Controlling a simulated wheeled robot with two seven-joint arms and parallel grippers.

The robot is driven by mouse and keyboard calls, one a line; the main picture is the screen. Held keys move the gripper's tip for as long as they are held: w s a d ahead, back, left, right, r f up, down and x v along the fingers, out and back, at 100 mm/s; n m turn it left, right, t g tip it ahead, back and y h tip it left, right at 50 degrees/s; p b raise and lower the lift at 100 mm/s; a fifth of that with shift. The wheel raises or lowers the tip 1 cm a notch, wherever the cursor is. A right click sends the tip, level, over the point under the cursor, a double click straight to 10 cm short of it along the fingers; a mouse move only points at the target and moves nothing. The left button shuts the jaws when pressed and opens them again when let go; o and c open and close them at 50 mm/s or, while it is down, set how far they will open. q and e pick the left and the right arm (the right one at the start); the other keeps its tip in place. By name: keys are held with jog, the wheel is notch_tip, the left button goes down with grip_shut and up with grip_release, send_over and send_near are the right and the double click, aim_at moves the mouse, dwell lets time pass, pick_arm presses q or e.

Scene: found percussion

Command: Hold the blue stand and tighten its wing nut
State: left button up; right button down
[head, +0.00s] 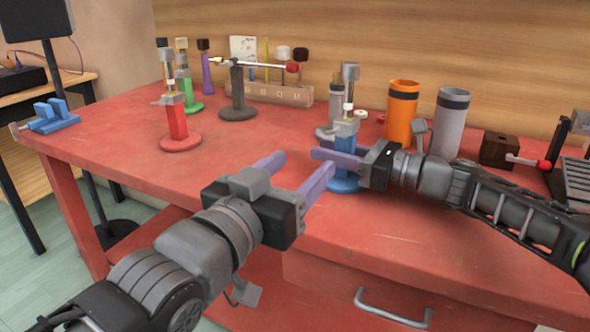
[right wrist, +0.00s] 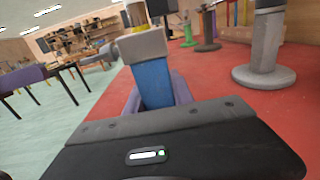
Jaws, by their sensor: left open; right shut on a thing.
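The blue stand (head: 346,185) stands upright near the table's front edge, with a grey collar (head: 345,127) on top. My right gripper (head: 335,160) is shut on its column from the right. In the right wrist view the blue column (right wrist: 154,83) sits between the purple fingers, below the grey collar (right wrist: 141,45). My left gripper (head: 302,166) is open and empty, low to the left of the stand. The fingers partly hide the column in the head view.
A red stand (head: 177,124), a green stand (head: 187,90) and a dark stand with a rod (head: 238,95) stand to the left. A grey stand (right wrist: 262,55) is close behind. Orange (head: 401,110) and grey (head: 447,122) cylinders stand right.

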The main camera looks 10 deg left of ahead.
dwell(0.4)
jog(key=c, duration=1)
grip_release()
jog(key=v, duration=1.1)
jog(key=shift+s+d, duration=0.1)
jog(key=shift+d, duration=0.2)
jog(key=shift+s+d, duration=0.1)
jog(key=shift+d, duration=0.05)
